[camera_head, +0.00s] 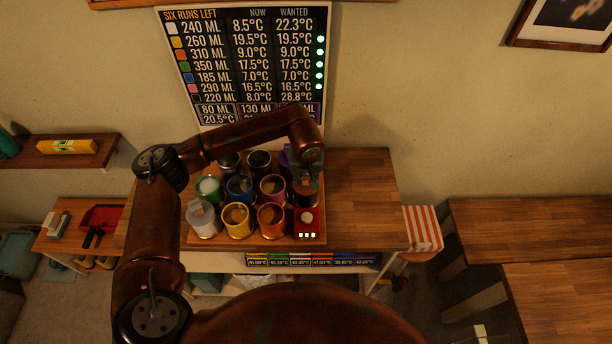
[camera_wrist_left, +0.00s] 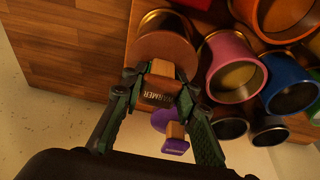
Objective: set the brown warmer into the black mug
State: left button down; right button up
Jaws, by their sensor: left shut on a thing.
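My left gripper (camera_wrist_left: 160,88) is shut on the labelled block handle of the brown warmer (camera_wrist_left: 163,47). The warmer's round brown disc points away from the gripper, over a gold-rimmed vessel; whether it is inside or above it I cannot tell. In the head view the left gripper (camera_head: 305,176) is over the right column of the mug group, above a dark vessel (camera_head: 304,197). Two black mugs stand at the back, one (camera_head: 230,161) left of the other (camera_head: 260,162); both also show in the wrist view (camera_wrist_left: 228,128). My right gripper is not seen.
Green (camera_head: 209,189), blue (camera_head: 239,188), pink (camera_head: 272,188), white (camera_head: 202,220), yellow (camera_head: 237,221) and orange (camera_head: 271,221) mugs stand close together. A red device (camera_head: 307,226) is in front. A purple warmer (camera_wrist_left: 172,130) is close by. The table's right side (camera_head: 362,205) is clear.

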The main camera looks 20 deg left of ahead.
pick_arm(q)
jog(key=c, duration=1.4)
grip_release()
jog(key=shift+c, duration=0.2)
jog(key=v, duration=1.2)
